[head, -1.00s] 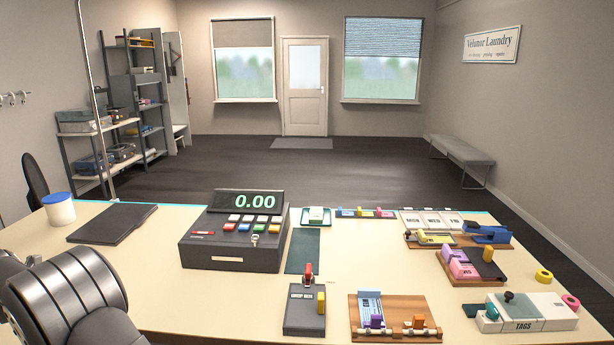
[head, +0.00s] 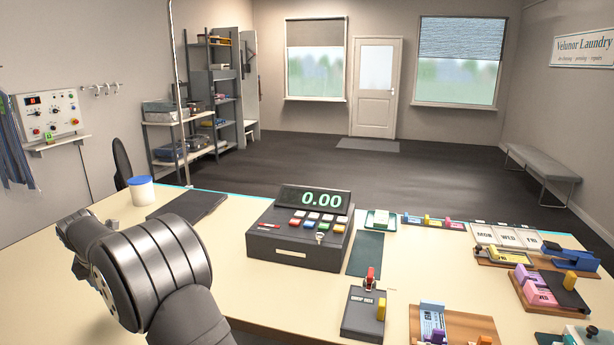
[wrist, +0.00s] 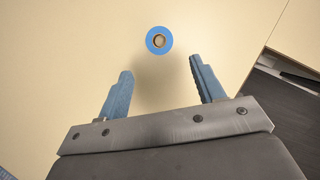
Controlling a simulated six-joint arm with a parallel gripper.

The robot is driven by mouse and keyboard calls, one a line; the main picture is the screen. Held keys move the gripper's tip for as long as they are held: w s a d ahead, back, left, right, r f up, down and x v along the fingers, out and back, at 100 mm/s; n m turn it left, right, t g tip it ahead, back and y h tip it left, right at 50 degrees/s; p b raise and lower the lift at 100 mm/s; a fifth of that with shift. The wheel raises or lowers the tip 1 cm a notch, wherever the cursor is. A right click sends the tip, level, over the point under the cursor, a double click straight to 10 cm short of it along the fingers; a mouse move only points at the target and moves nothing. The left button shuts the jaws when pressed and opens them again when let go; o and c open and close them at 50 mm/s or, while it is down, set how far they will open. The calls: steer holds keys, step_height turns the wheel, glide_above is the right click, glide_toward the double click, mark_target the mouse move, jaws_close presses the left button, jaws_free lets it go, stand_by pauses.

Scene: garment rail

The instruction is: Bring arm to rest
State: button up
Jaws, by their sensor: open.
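My gripper (wrist: 163,85) shows in the wrist view with its two blue fingers spread wide apart and nothing between them. It is above the pale counter (wrist: 60,50). A blue ring with a dark round centre (wrist: 149,41) is on the counter surface just ahead of the fingertips, apart from them. In the head view my arm fills the lower left over the counter (head: 270,285), and the fingers are hidden there.
A cash register (head: 298,252) reading 0.00 stands mid-counter. A dark folder (head: 188,207) and a blue-lidded white tub (head: 141,190) are at the back left. Tag blocks, a stapler-like blue tool (head: 570,256) and wooden boards crowd the right. The front left is mostly clear.

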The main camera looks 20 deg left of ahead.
steer(key=x, duration=0.8)
steer(key=shift+w+f, duration=0.1)
steer(key=shift+f, duration=0.2)
steer(key=shift+w+a+r, duration=0.1)
steer(key=shift+a+r, duration=0.1)
steer(key=shift+r, duration=0.05)
step_height(320, 180, up, 3)
steer(key=shift+r, duration=0.2)
steer(key=w+d+r, duration=0.6)
steer(key=d+r, duration=0.1)
steer(key=d, duration=0.3)
steer(key=w+d+m+h, duration=0.1)
steer(key=w+d+m, duration=0.2)
steer(key=w+d, duration=0.55)
steer(key=w+d+m+h, duration=0.1)
steer(key=w+d+m, duration=0.35)
steer(key=d, duration=0.75)
steer(key=w+d+m+h, duration=0.1)
steer(key=w+d+m, duration=0.1)
steer(key=d, duration=1)
steer(key=w+d+m+h, duration=0.1)
steer(key=w+d+m, duration=0.1)
steer(key=d, duration=1.1)
steer(key=w+d+m+h, duration=0.1)
steer(key=d+m, duration=0.3)
steer(key=d, duration=0.9)
steer(key=shift+w+d+g, duration=0.25)
steer(key=shift+w+g, duration=0.05)
steer(key=shift+w, duration=0.2)
